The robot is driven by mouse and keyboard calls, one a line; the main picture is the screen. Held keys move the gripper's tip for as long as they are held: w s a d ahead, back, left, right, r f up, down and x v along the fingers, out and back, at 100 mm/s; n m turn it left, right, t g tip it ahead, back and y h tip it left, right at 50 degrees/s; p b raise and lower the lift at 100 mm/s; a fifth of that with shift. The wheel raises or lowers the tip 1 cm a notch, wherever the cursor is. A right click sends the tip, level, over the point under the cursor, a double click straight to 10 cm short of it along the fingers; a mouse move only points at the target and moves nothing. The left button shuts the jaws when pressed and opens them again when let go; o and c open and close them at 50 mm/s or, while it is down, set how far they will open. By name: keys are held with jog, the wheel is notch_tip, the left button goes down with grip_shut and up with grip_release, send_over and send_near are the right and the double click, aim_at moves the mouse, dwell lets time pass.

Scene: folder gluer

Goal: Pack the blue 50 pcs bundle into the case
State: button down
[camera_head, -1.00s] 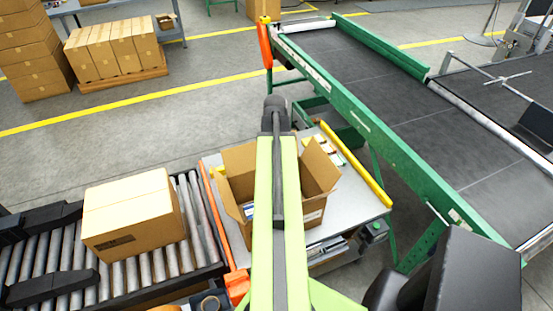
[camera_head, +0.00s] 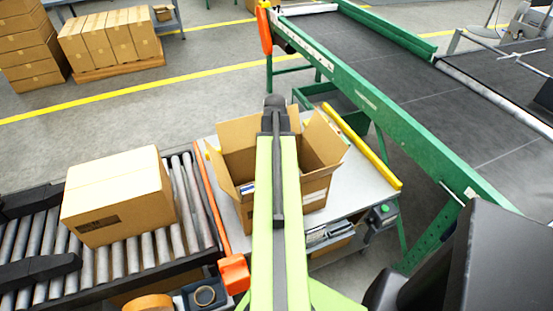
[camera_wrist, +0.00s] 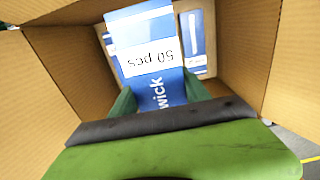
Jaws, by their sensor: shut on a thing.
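The blue bundle (camera_wrist: 166,90) with a white "50 pcs" label shows in the wrist view, between the dark green fingers of my gripper (camera_wrist: 158,98). My gripper is shut on it. The bundle is over or within the open case (camera_wrist: 262,45), whose cardboard walls surround it in the wrist view. Further blue and white printed items (camera_wrist: 196,35) lie beyond it at the case bottom. In the head view the open case (camera_head: 316,187) stands on the table with its flaps spread. My arm hides its middle, and my gripper and the bundle are hidden there.
A closed carton (camera_head: 118,200) sits on the roller conveyor (camera_head: 190,200) at left. The green-framed belt conveyor (camera_head: 400,150) runs behind and right of the table (camera_head: 372,203). A yellow rail (camera_head: 362,147) edges the table.

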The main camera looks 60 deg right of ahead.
notch_tip(320, 180, down, 9)
jog(key=b, duration=0.7)
jog(key=shift+r+b, duration=0.15)
jog(key=shift+b, duration=0.2)
jog(key=shift+c, duration=2.2)
grip_release()
jog(key=shift+r, duration=0.1)
notch_tip(320, 180, up, 17)
jog(key=p, duration=1.7)
jog(key=shift+r, duration=0.1)
jog(key=shift+r+p, duration=0.1)
jog(key=shift+p, duration=0.2)
